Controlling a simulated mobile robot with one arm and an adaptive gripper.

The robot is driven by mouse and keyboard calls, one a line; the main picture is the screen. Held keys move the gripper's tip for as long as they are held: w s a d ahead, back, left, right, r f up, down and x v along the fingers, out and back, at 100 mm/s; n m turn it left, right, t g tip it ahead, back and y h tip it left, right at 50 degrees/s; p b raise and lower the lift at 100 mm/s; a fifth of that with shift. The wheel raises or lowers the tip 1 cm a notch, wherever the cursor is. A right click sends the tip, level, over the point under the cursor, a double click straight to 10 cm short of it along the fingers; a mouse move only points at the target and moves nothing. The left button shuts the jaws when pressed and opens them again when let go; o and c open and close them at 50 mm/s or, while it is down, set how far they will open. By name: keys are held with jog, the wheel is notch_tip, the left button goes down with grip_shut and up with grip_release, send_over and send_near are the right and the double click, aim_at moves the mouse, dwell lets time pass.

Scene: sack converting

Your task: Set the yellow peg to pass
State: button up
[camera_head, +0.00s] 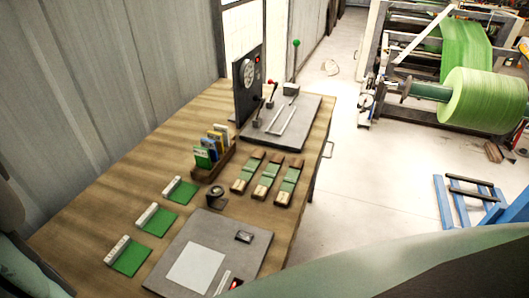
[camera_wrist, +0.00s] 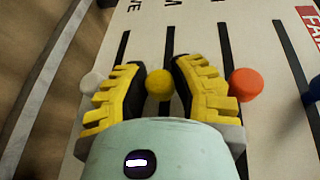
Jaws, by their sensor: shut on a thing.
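The yellow peg (camera_wrist: 159,84) stands between the two yellow-and-black fingers of my gripper (camera_wrist: 160,88) in the wrist view. My gripper is shut on it. The pale board (camera_wrist: 145,45) under it has several dark slots; the yellow peg is in line with a slot that runs up the picture from it. A red label reading FAIL (camera_wrist: 311,20) is at the board's upper right, and part of dark lettering shows at the top edge. No pass mark is readable. My gripper is not visible in the head view.
A white peg (camera_wrist: 92,83) is close left of my gripper, a red-orange peg (camera_wrist: 246,84) close right. A blue peg (camera_wrist: 311,98) is at the right edge. In the head view, the wooden table (camera_head: 105,195) holds green cards, a card rack (camera_head: 212,160) and a lever panel (camera_head: 285,125).

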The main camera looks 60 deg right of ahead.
grip_shut()
jog(key=shift+w+d, duration=0.1)
jog(key=w+d+b, duration=0.2)
jog(key=d, duration=0.6)
jog(key=shift+d+b, duration=0.3)
jog(key=shift+b, duration=0.1)
jog(key=shift+f, duration=0.1)
jog(key=o, duration=0.7)
grip_release()
jog(key=shift+o, duration=0.2)
